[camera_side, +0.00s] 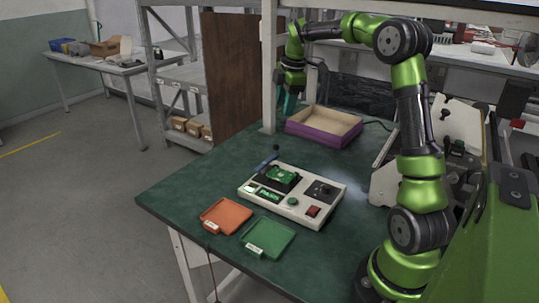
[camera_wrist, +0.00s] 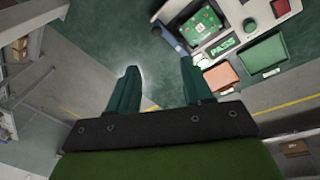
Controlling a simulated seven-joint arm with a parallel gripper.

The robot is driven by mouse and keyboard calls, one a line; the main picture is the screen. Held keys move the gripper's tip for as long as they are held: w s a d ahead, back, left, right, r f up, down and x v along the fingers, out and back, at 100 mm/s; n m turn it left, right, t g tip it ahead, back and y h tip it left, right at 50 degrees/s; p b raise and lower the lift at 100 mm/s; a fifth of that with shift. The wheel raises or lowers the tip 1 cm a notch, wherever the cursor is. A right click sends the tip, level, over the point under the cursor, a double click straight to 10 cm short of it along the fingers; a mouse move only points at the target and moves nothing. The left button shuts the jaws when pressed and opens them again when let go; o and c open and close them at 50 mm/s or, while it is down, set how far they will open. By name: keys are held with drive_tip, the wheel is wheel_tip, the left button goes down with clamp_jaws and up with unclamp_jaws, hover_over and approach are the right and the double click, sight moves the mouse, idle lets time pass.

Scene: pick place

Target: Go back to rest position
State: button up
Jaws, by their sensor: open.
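My gripper (camera_side: 290,101) is raised at the back of the green table (camera_side: 185,185), left of the purple-sided box (camera_side: 325,125). In the wrist view its two teal fingers (camera_wrist: 160,88) are apart with nothing between them. A green "PASS" display (camera_wrist: 222,47) is lit on the fixture.
An orange tray (camera_side: 226,215) and a green tray (camera_side: 268,238) lie at the table's front edge, and both look empty. A metal post (camera_side: 269,70) rises close to the left of my gripper. Shelving (camera_side: 185,75) stands behind. The table's left part is clear.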

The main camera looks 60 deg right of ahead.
drive_tip(key=s+a+m+t, duration=0.1)
drive_tip(key=s+a+m, duration=0.4)
drive_tip(key=a, duration=0.4)
drive_tip(key=s+a+m+t+y, duration=0.1)
drive_tip(key=s+a+m+t, duration=0.1)
drive_tip(key=s+a+m, duration=0.3)
drive_tip(key=s+a+r+m+t+y, duration=0.1)
drive_tip(key=s+a+m+t, duration=0.1)
drive_tip(key=s+a+m, duration=0.3)
drive_tip(key=shift+s+a, duration=1.95)
drive_tip(key=shift+a, duration=2.55)
